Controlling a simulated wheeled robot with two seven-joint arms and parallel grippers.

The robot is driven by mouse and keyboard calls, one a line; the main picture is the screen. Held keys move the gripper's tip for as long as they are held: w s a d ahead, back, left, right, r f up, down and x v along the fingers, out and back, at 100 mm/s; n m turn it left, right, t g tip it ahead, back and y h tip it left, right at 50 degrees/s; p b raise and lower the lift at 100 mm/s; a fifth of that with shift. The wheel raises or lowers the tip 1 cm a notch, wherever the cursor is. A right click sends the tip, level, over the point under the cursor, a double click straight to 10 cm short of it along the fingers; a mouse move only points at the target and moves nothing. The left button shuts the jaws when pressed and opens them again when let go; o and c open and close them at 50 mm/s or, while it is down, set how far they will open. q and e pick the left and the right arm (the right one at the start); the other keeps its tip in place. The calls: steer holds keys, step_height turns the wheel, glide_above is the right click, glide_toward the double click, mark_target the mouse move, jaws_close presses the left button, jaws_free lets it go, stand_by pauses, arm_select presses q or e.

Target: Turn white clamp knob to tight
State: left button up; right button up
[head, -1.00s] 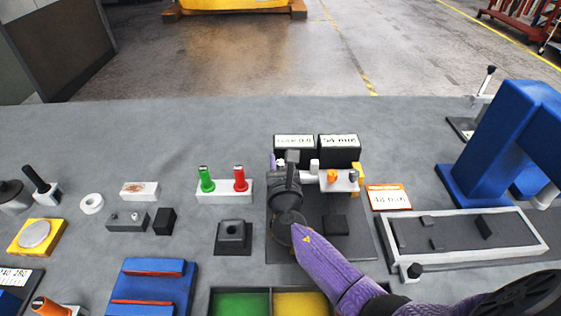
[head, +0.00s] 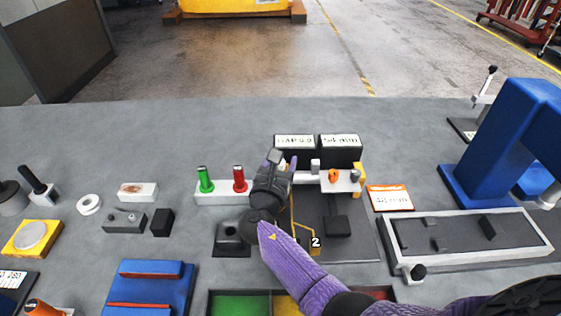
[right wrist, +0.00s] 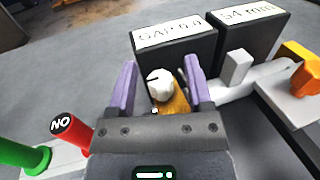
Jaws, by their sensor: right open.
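The white clamp knob (right wrist: 160,85) shows in the right wrist view, with a dark mark line on its face and an orange-brown part under it. My right gripper (right wrist: 160,79) is open, its two purple fingers on either side of the knob. A gap shows on the left; on the right the finger is close, and I cannot tell if it touches. In the head view my right gripper (head: 278,162) is over the left end of the clamp fixture (head: 350,240) and hides the knob. My left gripper is not in view.
Two black display boxes, reading GAP 0.0 (head: 295,142) and 54 mm (head: 340,141), stand just behind. A green handle (head: 205,180) and a red handle (head: 240,180) stand close on the left. A white block (right wrist: 237,67) stands right of the fingers.

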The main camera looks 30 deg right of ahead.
steer(key=p+v, duration=0.1)
steer(key=v, duration=0.9)
steer(key=shift+p, duration=0.4)
